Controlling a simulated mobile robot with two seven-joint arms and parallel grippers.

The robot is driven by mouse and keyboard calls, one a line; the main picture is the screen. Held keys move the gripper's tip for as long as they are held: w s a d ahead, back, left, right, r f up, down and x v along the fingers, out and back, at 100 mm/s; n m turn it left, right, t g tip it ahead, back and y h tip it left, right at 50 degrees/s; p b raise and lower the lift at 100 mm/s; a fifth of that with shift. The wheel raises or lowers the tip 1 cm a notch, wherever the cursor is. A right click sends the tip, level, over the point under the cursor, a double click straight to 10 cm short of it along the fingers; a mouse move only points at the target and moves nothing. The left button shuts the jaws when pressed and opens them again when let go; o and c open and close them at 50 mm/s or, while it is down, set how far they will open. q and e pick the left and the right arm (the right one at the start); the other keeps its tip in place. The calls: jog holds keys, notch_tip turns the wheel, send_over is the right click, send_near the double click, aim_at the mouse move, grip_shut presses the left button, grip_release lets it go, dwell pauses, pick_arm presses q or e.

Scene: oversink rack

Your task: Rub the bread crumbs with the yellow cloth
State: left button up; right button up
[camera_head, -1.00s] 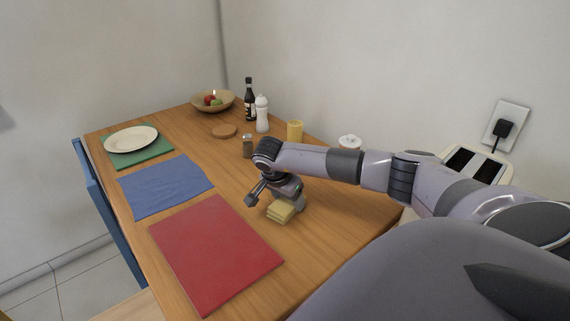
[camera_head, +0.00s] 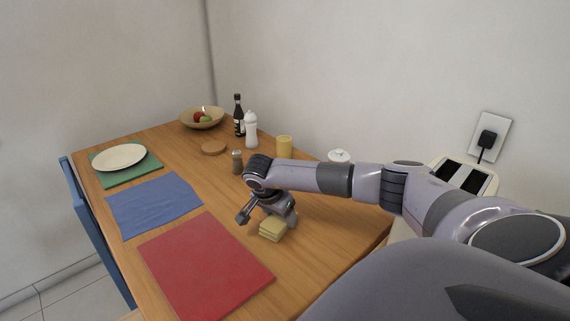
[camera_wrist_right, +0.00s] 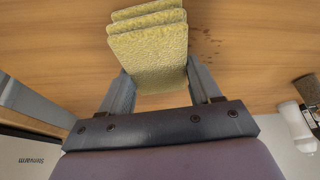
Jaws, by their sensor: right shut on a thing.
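The yellow cloth (camera_head: 272,230) is a folded, layered stack low over the wooden table, beside the red mat. My right gripper (camera_head: 276,222) is shut on it. In the right wrist view the cloth (camera_wrist_right: 150,45) sits between the two fingers of my right gripper (camera_wrist_right: 160,82). The bread crumbs (camera_wrist_right: 208,42) show in that view as small brown specks on the wood, just right of the cloth and apart from it. In the head view the crumbs cannot be made out. My left gripper is not in view.
A red mat (camera_head: 205,268), a blue cloth mat (camera_head: 153,205) and a plate (camera_head: 120,157) on a green mat line the left side. A pepper shaker (camera_head: 237,162), yellow cup (camera_head: 284,147), white shaker (camera_head: 251,130), dark bottle (camera_head: 239,115) and fruit bowl (camera_head: 202,118) stand farther back.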

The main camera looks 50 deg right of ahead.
aim_at(261, 211)
jog(key=shift+w+f, duration=0.1)
jog(key=shift+w, duration=0.2)
jog(key=w+b, duration=0.2)
jog(key=shift+w+d, duration=0.15)
jog(key=shift+w, duration=0.25)
jog(key=shift+w+b, duration=0.5)
jog(key=w+b, duration=0.2)
jog(key=shift+w+d+f+b, duration=0.15)
jog(key=shift+w+b, duration=0.1)
jog(key=shift+b, duration=0.1)
jog(key=shift+w+d+b, duration=0.1)
jog(key=shift+w+b, duration=0.3)
jog(key=shift+w, duration=0.15)
notch_tip(261, 211, up, 6)
jog(key=p, duration=0.5)
jog(key=shift+r+p, duration=0.2)
jog(key=shift+p, duration=0.2)
jog(key=shift+r, duration=0.1)
